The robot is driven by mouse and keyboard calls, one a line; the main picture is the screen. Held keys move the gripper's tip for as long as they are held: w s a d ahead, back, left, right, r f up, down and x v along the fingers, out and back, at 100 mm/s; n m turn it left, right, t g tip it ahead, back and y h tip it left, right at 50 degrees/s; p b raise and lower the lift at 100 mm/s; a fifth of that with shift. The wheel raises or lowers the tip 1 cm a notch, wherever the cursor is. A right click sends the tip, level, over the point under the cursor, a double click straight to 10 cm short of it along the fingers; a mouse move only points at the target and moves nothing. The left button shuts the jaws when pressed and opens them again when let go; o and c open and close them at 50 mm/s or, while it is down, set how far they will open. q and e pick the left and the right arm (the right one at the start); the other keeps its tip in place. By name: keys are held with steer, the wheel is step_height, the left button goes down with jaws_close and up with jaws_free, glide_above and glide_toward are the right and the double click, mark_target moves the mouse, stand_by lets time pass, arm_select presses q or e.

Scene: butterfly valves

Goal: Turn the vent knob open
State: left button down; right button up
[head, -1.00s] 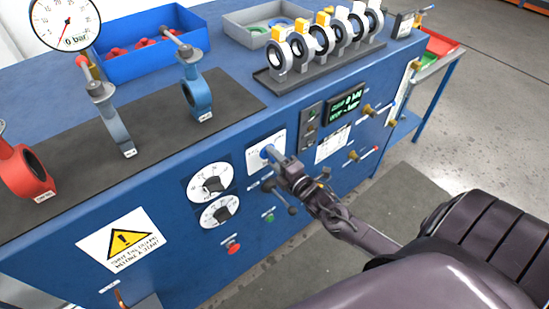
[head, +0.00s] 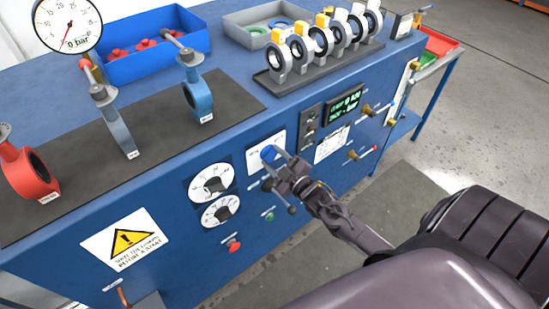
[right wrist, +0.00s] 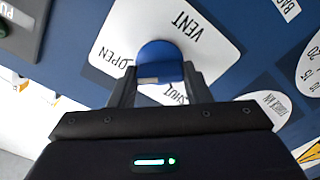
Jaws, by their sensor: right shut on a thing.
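The vent knob (head: 268,153) is a blue knob on a white label plate on the front panel of the blue bench. In the right wrist view the knob (right wrist: 160,62) sits between the two fingers, on a plate (right wrist: 205,38) lettered VENT, OPEN and SHUT. My right gripper (head: 274,158) is shut on the knob, one finger on each side. The knob's far side and pointer are partly hidden, so its exact setting is hard to tell. My left gripper does not show in these views.
Two round dials (head: 212,183) lie left of the vent plate. A red button (head: 234,246) and a green button (head: 269,216) sit below. A green display (head: 344,102) is at upper right. Valves stand on the bench top (head: 235,60). The floor at right is clear.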

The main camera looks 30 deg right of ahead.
steer(key=shift+m, duration=1.1)
steer(key=o, duration=1)
steer(key=s, duration=0.2)
steer(key=s+b, duration=0.1)
steer(key=s, duration=0.4)
steer(key=shift+s+d+b, duration=0.35)
steer(key=shift+s, duration=0.05)
steer(key=shift+f, duration=0.1)
